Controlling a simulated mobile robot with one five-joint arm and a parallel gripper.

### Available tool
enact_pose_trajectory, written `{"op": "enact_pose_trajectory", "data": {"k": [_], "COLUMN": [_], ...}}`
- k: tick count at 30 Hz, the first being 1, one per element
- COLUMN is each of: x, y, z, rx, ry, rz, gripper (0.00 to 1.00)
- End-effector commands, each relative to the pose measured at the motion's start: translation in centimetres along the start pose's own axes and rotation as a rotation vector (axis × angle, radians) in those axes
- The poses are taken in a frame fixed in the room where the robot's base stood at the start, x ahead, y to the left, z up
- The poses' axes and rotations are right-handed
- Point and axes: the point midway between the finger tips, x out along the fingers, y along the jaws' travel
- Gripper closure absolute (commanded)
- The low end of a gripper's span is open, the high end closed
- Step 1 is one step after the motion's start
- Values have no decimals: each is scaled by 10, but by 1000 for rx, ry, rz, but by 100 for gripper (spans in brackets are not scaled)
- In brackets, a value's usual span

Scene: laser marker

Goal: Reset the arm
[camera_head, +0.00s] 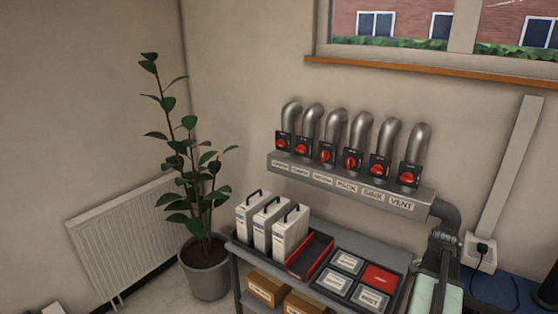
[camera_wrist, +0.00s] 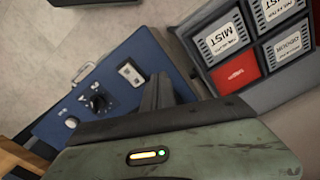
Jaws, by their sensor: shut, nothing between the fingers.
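My gripper (camera_wrist: 157,92) shows in the wrist view as two dark fingers side by side, shut with nothing between them. In the head view my arm (camera_head: 432,290) rises at the lower right, beside the right end of the shelf unit. The fingertips are hard to make out there.
A grey shelf unit (camera_head: 238,248) carries white cartridges (camera_head: 291,232), an empty red-lined tray (camera_head: 311,256) and a card tray (camera_wrist: 219,80). Red-switched pipes (camera_head: 352,158) line the wall above. The blue box (camera_wrist: 105,95) stands at right. A plant (camera_head: 205,275) stands left.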

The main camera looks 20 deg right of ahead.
Motion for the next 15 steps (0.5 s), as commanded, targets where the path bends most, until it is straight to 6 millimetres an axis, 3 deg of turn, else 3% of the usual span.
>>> {"op": "enact_pose_trajectory", "data": {"k": [1,5,6,10,15], "x": [0,0,0,0,0], "y": [-40,-129,-152,-214,-257], "z": [22,97,124,219,340], "rx": [-78,-278,-342,-577,-900], "ry": [0,0,0,0,0], "rz": [-1,0,0,0,0], "gripper": [100,100,100,100,100]}}
